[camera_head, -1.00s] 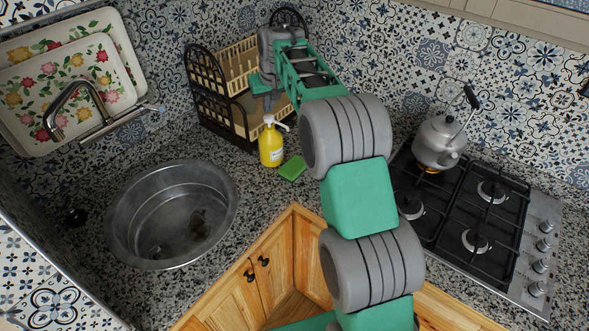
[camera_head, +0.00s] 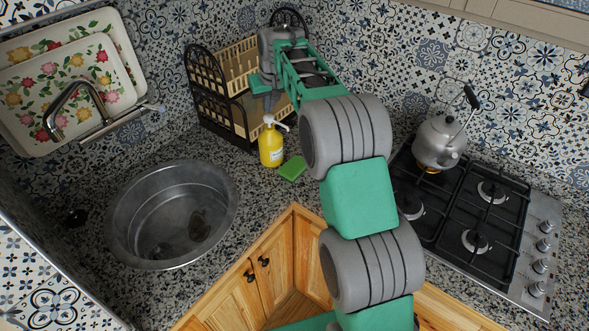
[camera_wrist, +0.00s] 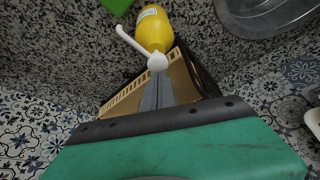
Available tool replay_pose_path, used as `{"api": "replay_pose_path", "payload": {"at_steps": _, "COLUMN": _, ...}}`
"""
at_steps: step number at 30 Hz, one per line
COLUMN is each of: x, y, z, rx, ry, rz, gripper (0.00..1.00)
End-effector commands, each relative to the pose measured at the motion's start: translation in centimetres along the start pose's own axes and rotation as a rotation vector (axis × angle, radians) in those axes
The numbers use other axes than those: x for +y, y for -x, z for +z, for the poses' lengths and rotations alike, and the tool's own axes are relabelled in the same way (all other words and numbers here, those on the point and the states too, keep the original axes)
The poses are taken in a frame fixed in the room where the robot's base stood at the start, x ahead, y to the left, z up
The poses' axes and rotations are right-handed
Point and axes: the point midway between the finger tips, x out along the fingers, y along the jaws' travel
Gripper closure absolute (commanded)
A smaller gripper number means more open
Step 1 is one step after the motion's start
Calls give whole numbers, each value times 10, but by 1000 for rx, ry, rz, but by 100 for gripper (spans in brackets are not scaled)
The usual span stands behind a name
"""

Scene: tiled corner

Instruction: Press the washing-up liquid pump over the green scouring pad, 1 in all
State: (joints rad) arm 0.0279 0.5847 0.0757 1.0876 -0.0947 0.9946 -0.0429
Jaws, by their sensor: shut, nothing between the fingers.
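The yellow washing-up liquid bottle (camera_head: 271,152) stands upright on the counter, with a white pump head (camera_head: 268,119) on top. Its spout points right, toward the side where the green scouring pad (camera_head: 292,168) lies flat beside the bottle. My gripper (camera_head: 267,107) is shut and empty, pointing down just above the pump head. In the wrist view the closed fingers (camera_wrist: 157,80) end at the white pump head (camera_wrist: 157,62); I cannot tell whether they touch it. The yellow bottle (camera_wrist: 154,28) and a corner of the green pad (camera_wrist: 117,5) show beyond.
A two-tier rack (camera_head: 222,105) stands in the corner behind the bottle, close to my gripper. A round sink (camera_head: 125,225) is at left, with a tap (camera_head: 75,100) and floral trays (camera_head: 110,85) behind. A kettle (camera_head: 437,143) sits on the gas hob (camera_head: 455,195) at right.

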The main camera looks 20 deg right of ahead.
Motion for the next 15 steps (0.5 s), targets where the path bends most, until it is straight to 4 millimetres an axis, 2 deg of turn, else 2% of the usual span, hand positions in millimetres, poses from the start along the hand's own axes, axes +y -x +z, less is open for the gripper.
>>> {"api": "replay_pose_path", "payload": {"at_steps": 15, "x": 0, "y": -8, "z": 4, "rx": -1, "ry": 0, "rz": 0, "gripper": 100}}
